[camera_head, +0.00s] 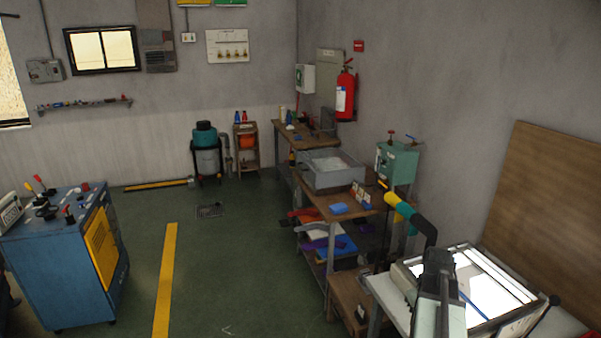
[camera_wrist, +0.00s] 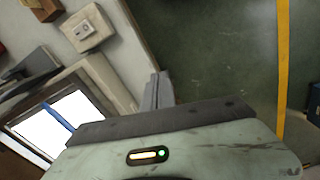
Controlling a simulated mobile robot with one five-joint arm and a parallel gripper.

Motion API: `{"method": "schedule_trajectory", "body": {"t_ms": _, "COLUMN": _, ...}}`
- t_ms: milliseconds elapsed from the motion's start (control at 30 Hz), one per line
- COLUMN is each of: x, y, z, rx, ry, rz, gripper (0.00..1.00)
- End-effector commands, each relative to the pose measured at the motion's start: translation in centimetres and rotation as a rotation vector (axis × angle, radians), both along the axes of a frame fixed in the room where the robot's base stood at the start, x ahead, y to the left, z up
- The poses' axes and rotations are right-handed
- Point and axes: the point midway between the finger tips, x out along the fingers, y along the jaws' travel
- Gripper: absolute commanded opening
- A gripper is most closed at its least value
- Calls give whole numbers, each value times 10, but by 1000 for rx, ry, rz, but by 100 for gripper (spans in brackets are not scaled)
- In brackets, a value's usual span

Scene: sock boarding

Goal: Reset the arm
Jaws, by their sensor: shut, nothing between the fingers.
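In the wrist view my gripper (camera_wrist: 160,78) shows its narrow grey fingers together, with nothing between them. They stick out past the dark edge of the pale green wrist housing and are over the green floor, beside the pale edge of a bench. In the head view part of my arm rises at the lower right, in front of a light box (camera_head: 495,283) with a bright white top. The light box also shows in the wrist view (camera_wrist: 22,126), left of the fingers, with a blue strip across it. The fingers appear apart from everything.
A workbench (camera_head: 325,205) with a grey tub (camera_head: 333,172) and coloured cloths on its shelves runs along the right wall. A yellow, teal and black bent bar (camera_head: 408,212) stands near the light box. A blue cabinet (camera_head: 68,262) is at left. The middle floor is clear.

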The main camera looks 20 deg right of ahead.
Motion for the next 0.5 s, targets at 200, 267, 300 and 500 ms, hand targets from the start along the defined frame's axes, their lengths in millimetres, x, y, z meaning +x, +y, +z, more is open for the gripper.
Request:
{"method": "schedule_trajectory", "body": {"t_ms": 200, "x": 87, "y": 178, "z": 0, "rx": 0, "ry": 1, "rz": 311, "gripper": 0}}
{"method": "schedule_trajectory", "body": {"t_ms": 267, "x": 98, "y": 225, "z": 0, "rx": 0, "ry": 1, "rz": 369, "gripper": 0}}
{"method": "schedule_trajectory", "body": {"t_ms": 300, "x": 102, "y": 255, "z": 0, "rx": 0, "ry": 1, "rz": 401, "gripper": 0}}
{"method": "schedule_trajectory", "body": {"t_ms": 500, "x": 99, "y": 368, "z": 0, "rx": -1, "ry": 1, "rz": 460, "gripper": 0}}
